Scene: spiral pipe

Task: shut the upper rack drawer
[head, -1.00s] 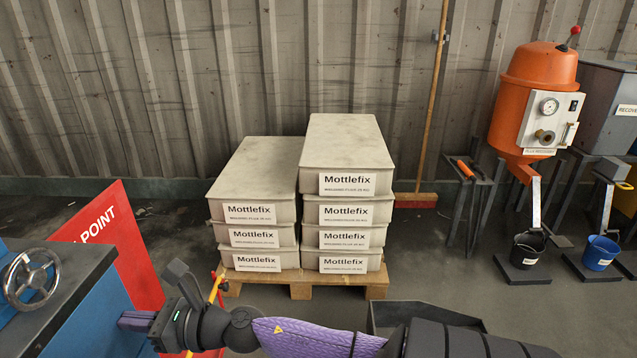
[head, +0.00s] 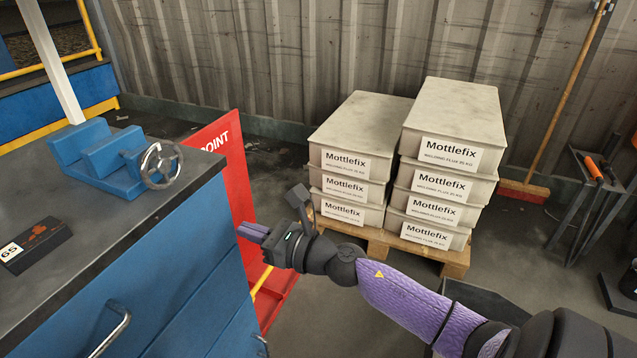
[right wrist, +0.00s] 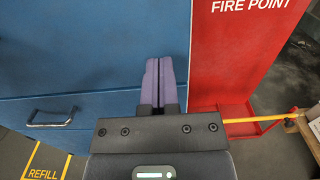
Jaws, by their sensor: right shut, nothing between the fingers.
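The blue cabinet (head: 178,262) under a dark worktop has drawer fronts with metal handles, one handle (head: 112,328) at the lower left. No drawer stands visibly out. I cannot tell whether this is the rack the task means, and I see no other drawers. My right gripper (head: 252,231) is shut and empty near the cabinet's right end, its purple fingers pointing toward it. In the right wrist view, the shut fingers (right wrist: 159,82) overlap the blue front near its right edge, right of a handle (right wrist: 52,118); contact cannot be told. My left gripper is out of view.
A red fire point panel (head: 222,165) stands just beyond the cabinet's right end. A blue vice (head: 110,160) and a small dark box (head: 32,243) sit on the worktop (head: 110,235). Stacked Mottlefix boxes (head: 450,125) stand on a pallet (head: 455,262). A broom (head: 560,110) leans behind.

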